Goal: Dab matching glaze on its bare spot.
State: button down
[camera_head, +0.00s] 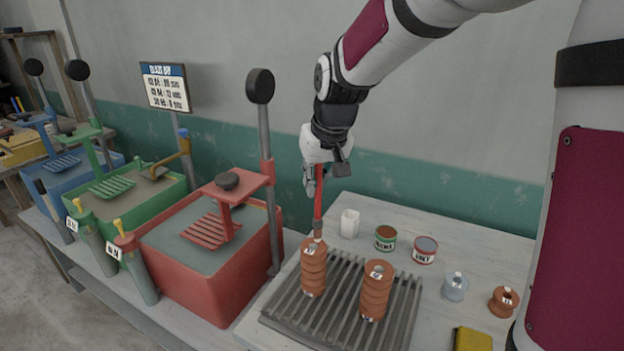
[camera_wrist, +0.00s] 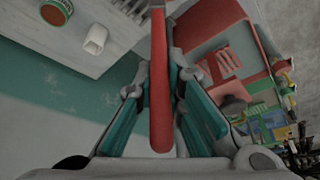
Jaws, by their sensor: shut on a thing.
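My gripper (camera_head: 318,178) is shut on a red-handled brush (camera_head: 318,200), which hangs nearly upright. The brush's lower end is at the top of the left ribbed terracotta pot (camera_head: 313,272); I cannot tell whether it touches. A second ribbed pot (camera_head: 376,293) stands to its right. Both stand on a grey slatted rack (camera_head: 338,325) and bear small white labels. A green-labelled glaze can (camera_head: 385,239) and a red-labelled one (camera_head: 425,250) stand behind, to the right. In the wrist view, the red handle (camera_wrist: 160,100) lies between my fingers (camera_wrist: 160,85). No bare spot is distinguishable.
A white cup (camera_head: 349,224) stands behind the rack. A pale blue pot (camera_head: 455,287), a small terracotta pot (camera_head: 503,302) and a yellow block (camera_head: 472,340) are at right. Red (camera_head: 205,285), green (camera_head: 130,215) and blue tanks with tall levers stand left. A sign (camera_head: 166,88) stands behind them.

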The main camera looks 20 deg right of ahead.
jog(key=shift+f, duration=0.35)
dwell(0.7)
jog(key=shift+r, duration=0.1)
dwell(1.0)
jog(key=shift+r+p, duration=1.4)
jog(key=shift+r, duration=1.55)
